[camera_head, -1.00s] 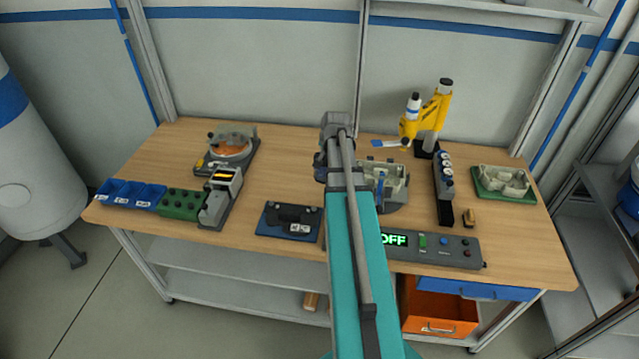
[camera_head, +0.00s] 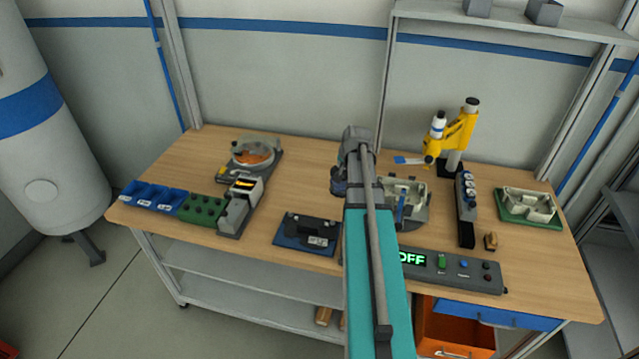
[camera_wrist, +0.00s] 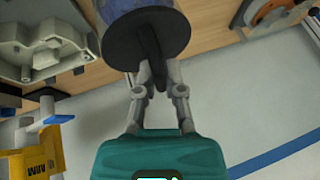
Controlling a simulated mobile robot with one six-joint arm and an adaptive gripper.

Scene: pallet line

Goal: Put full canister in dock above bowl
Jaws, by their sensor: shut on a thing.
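In the wrist view my gripper (camera_wrist: 157,76) is shut on the dark tab of a wide black disc. A bluish-grey cylindrical body joins the disc at the top edge; together they look like the canister (camera_wrist: 138,32), but its contents cannot be told. In the head view the dark canister (camera_head: 338,182) shows just left of my arm, whose end hides my fingers. The bowl (camera_head: 252,153), with orange contents, sits on a grey base at the back left of the bench, apart from the canister. It also shows in the wrist view (camera_wrist: 267,9). I cannot make out the dock clearly.
A grey fixture (camera_head: 410,212) stands close right of my arm. A yellow stand (camera_head: 460,132) with a white bottle rises behind it. A control box (camera_head: 455,270) reading OFF lies in front. Blue bins (camera_head: 150,194) line the left edge. Bench between bowl and arm is clear.

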